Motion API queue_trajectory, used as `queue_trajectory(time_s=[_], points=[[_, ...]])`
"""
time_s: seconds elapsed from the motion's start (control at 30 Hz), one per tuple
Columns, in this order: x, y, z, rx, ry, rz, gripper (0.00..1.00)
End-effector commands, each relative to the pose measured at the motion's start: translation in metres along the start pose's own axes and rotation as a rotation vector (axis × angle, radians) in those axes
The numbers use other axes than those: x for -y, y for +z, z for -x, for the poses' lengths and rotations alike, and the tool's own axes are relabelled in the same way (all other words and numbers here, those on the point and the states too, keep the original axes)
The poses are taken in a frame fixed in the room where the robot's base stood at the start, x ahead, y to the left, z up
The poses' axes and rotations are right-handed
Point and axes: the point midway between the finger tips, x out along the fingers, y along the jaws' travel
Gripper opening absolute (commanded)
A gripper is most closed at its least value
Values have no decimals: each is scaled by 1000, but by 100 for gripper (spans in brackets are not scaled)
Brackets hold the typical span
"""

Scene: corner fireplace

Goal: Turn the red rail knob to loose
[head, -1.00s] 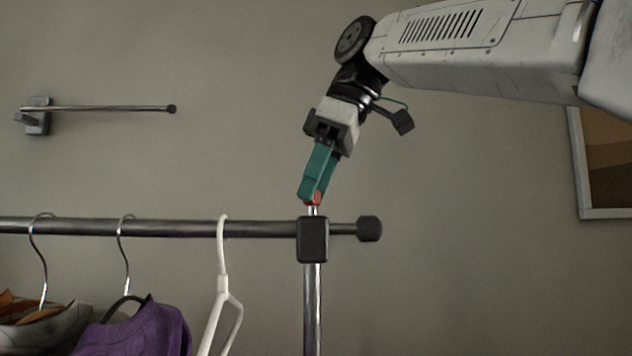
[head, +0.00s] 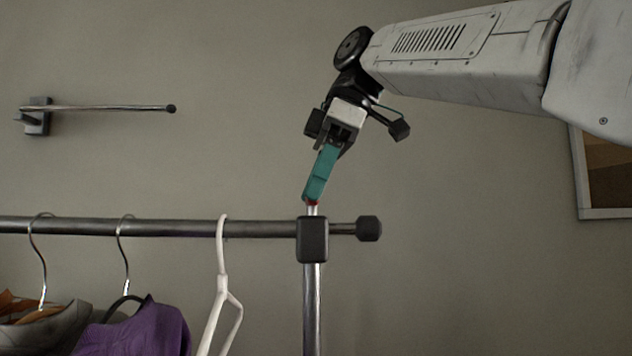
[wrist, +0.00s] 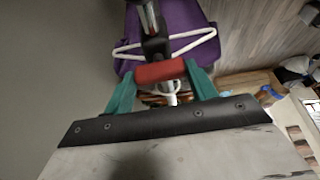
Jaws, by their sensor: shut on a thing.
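The red knob (wrist: 161,71) sits between the two teal fingers of my gripper (wrist: 158,78) in the wrist view, with a finger against each end. In the head view my gripper (head: 314,200) reaches down to the top of the rack's upright post, and only a sliver of the red knob (head: 312,203) shows at the fingertips. The knob sits on a short metal stem above the black clamp block (head: 312,240), where the horizontal rail (head: 170,228) meets the post. My gripper is shut on the knob. Any loose or tight marking is not visible.
A white hanger (head: 222,285), a purple garment (head: 150,325) and other clothes hang from the rail at left. A wall-mounted metal rod (head: 105,108) is at upper left. A framed picture (head: 600,180) hangs at right.

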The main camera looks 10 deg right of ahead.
Motion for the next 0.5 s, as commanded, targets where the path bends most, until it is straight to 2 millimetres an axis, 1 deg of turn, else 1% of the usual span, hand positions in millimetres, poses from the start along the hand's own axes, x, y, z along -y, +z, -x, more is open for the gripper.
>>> queue_trajectory(time_s=[0.07,0.1,0.13,0.17,0.4,0.5], points=[[0,0,0,0,0,1,34],[0,0,0,0,0,1,65],[0,0,0,0,0,1,73],[0,0,0,0,0,1,78],[0,0,0,0,0,0,78],[0,0,3,0,2,0,78]])
